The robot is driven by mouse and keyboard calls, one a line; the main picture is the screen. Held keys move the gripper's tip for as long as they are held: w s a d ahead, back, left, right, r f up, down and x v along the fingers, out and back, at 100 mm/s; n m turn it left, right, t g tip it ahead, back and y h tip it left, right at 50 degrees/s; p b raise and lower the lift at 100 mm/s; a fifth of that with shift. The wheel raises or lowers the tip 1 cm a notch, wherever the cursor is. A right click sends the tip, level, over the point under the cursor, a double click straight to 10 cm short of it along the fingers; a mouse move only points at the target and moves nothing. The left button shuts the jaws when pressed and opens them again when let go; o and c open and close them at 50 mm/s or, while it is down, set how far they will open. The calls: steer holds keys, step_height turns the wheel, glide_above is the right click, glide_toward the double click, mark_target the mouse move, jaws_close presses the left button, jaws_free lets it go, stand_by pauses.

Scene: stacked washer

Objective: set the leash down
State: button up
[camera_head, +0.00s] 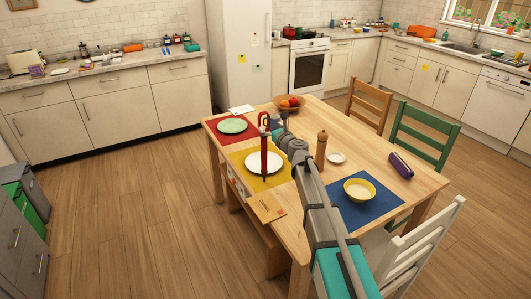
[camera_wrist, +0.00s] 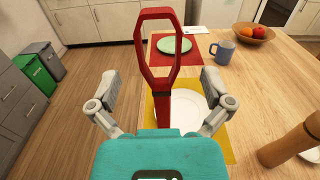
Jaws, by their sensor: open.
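The red leash (camera_head: 264,160) appears upright over the white plate (camera_head: 256,168) and yellow placemat (camera_head: 239,159) on the wooden table (camera_head: 322,203). In the wrist view the leash (camera_wrist: 163,107) rises in front of me, with its long loop at the top. My gripper (camera_wrist: 161,76) is open, with one finger to each side of the leash and visible gaps between. I cannot tell whether the leash's lower end touches the plate or table; the gripper body hides part of it.
A pepper mill (camera_head: 321,150) stands close right of my gripper. A fruit bowl (camera_head: 290,104), blue mug (camera_wrist: 222,51) and green plate (camera_head: 232,126) are farther back.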

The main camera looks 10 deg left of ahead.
steer(key=shift+x, duration=2.65)
steer(key=shift+r, duration=0.1)
steer(key=c, duration=1.3)
steer(key=shift+r, duration=0.1)
steer(key=shift+c, duration=0.2)
